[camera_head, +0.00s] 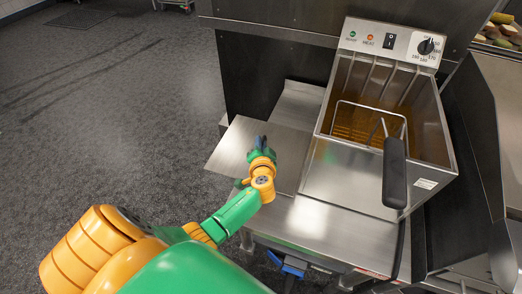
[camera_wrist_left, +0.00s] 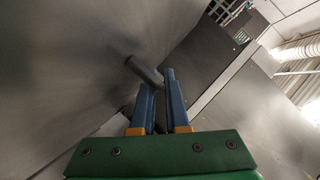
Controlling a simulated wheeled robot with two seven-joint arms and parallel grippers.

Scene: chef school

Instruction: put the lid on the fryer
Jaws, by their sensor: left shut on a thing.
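The steel fryer (camera_head: 345,172) stands on the counter at right, its top open, with amber oil inside. A wire basket (camera_head: 372,107) sits in it, and its black handle (camera_head: 395,175) sticks out over the front edge. The lid (camera_head: 230,152), a flat steel plate, is left of the fryer. My left gripper (camera_head: 260,142) is over the lid, shut on its handle. In the left wrist view, the grey bar handle (camera_wrist_left: 146,72) shows at the blue fingertips, with the lid's broad surface (camera_wrist_left: 70,60) behind. Whether the lid touches the counter is unclear. My right gripper is not in view.
The steel counter (camera_head: 325,232) is bare in front of the fryer. A control panel (camera_head: 387,42) with a dial rises behind the fryer. A dark steel panel (camera_head: 475,135) stands close on its right. Open grey floor (camera_head: 100,120) lies at left.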

